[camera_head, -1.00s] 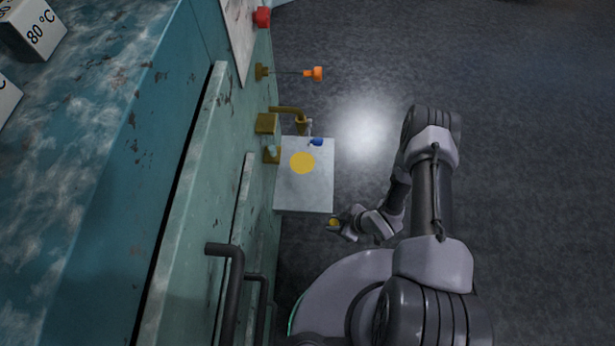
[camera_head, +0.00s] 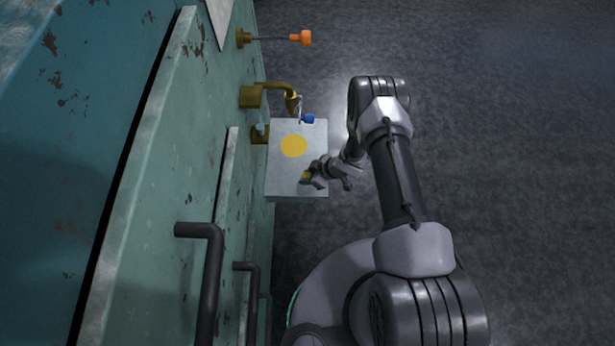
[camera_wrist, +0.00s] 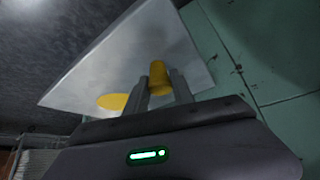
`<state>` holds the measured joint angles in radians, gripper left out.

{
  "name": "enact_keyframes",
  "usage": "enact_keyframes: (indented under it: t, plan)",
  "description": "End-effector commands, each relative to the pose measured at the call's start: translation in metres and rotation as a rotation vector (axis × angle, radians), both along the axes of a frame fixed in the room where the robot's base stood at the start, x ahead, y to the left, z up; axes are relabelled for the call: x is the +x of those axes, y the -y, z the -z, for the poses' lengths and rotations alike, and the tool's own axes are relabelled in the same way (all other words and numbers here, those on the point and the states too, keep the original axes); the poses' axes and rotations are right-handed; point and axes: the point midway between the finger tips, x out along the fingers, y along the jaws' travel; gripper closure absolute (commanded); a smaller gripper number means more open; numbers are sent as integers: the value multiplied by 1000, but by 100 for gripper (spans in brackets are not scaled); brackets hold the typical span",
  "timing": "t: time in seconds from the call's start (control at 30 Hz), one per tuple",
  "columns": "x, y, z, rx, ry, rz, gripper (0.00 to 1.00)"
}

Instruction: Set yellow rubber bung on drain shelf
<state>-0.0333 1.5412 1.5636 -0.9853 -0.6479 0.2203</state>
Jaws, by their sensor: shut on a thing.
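The yellow rubber bung (camera_wrist: 158,77) is between the two fingers of my gripper (camera_wrist: 161,90) in the wrist view, and the gripper is shut on it. In the head view the bung (camera_head: 306,177) shows small at the tip of my gripper (camera_head: 309,175), over the lower right part of the drain shelf (camera_head: 285,182). The shelf is a pale flat plate on the green wall. A yellow disc (camera_head: 293,146) marks its top, up and left of my gripper. In the wrist view the shelf (camera_wrist: 100,75) lies behind the bung. I cannot tell whether the bung touches it.
A brass tap (camera_head: 284,90) with a blue part (camera_head: 308,119) hangs at the shelf's upper edge. An orange-ended rod (camera_head: 303,38) sticks out above it. Dark handles (camera_head: 208,250) jut from the green wall at lower left. Floor to the right is clear.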

Motion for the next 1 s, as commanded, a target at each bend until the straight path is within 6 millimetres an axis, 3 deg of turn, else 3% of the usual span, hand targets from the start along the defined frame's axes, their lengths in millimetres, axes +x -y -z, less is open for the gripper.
enact_keyframes:
  t: [0.07,0.1,0.2,0.57,0.8,1.0]
  plan:
    - [0,0,2,0,0,0,100]
    - [0,0,2,0,0,0,69]
    - [0,0,2,0,0,0,49]
    - [-1,2,-5,0,0,0,49]
    - [-15,33,-63,0,1,3,49]
    - [-25,54,-96,0,0,1,49]
